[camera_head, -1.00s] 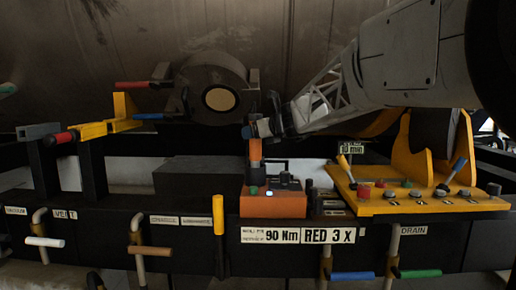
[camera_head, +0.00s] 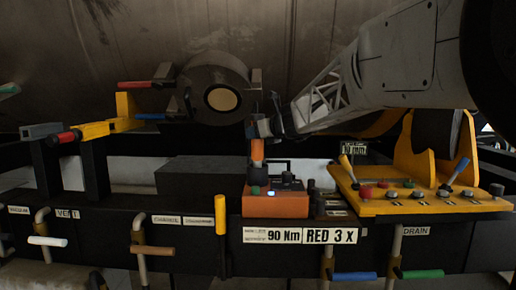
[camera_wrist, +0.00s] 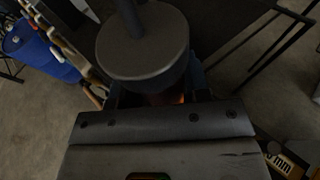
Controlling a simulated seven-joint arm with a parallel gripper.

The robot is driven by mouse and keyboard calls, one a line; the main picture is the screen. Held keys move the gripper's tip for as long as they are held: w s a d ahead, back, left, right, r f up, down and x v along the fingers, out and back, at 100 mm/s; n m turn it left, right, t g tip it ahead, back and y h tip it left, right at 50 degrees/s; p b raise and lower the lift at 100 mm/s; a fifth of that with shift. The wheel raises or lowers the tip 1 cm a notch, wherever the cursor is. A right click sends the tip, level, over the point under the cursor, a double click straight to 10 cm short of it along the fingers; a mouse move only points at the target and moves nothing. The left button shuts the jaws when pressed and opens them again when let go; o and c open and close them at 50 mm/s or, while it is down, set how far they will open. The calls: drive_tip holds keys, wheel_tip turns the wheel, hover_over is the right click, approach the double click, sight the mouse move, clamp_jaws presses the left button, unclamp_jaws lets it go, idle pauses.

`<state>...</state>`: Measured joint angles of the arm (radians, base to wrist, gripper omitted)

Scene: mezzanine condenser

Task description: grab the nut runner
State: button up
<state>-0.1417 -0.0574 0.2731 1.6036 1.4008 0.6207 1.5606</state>
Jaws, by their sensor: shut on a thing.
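The nut runner (camera_head: 257,151) looks like the upright tool with an orange body and a dark lower end. It stands at the orange box (camera_head: 275,204) in the middle of the head view. My gripper (camera_head: 262,128) reaches in from the right and is shut on its upper part. In the wrist view a round dark grey head with a rod (camera_wrist: 143,48) sits just beyond my gripper (camera_wrist: 160,98), with a little orange showing below it. The fingers are mostly hidden there. I cannot tell whether the tool's lower end still touches the box.
A yellow panel (camera_head: 400,207) with knobs and levers is close on the right. A yellow post (camera_head: 220,220) stands left of the box. Yellow brackets with coloured handles (camera_head: 85,131) are at the left. A large metal tank (camera_head: 90,60) fills the back.

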clamp_jaws()
drive_tip(key=shift+r, duration=0.1)
drive_tip(key=shift+r, duration=5)
